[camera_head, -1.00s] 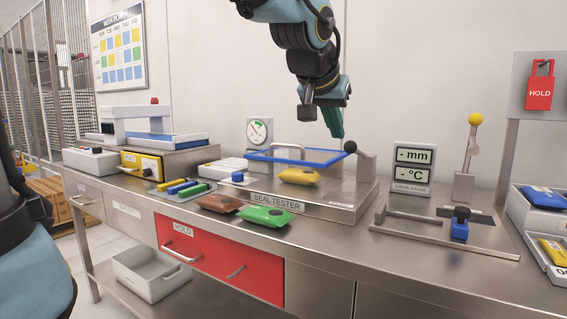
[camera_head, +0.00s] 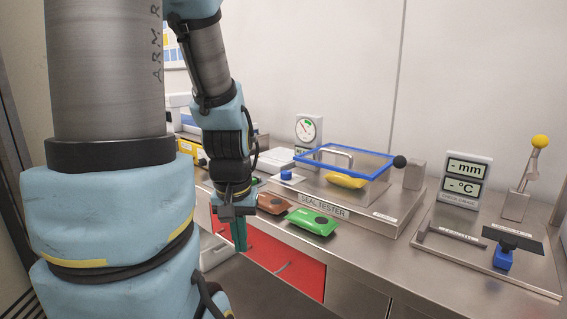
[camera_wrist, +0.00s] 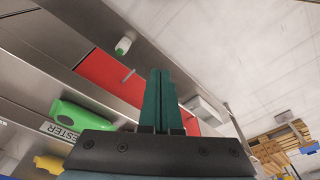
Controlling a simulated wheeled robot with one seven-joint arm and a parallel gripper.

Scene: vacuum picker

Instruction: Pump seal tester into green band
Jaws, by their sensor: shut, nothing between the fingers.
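The seal tester (camera_head: 324,205) is a low steel base on the bench. Its blue-framed lid (camera_head: 334,146) appears raised above a yellow pouch (camera_head: 345,180). A black ball knob (camera_head: 400,162) is at the lid's right end. A round dial gauge (camera_head: 308,127) stands behind; its needle and coloured bands are too small to read surely. A small blue part (camera_head: 287,174) sits at the left of the base. My gripper (camera_head: 239,248) points down, shut and empty, in front of the bench, left of the tester and apart from it. Its green fingers fill the middle of the wrist view (camera_wrist: 160,75).
A green pouch (camera_head: 312,222) and a brown pouch (camera_head: 271,203) lie at the bench's front edge near my gripper. Red drawers (camera_head: 285,262) are below. A gauge display (camera_head: 467,172) and a yellow-knobbed lever stand (camera_head: 516,203) are at the right.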

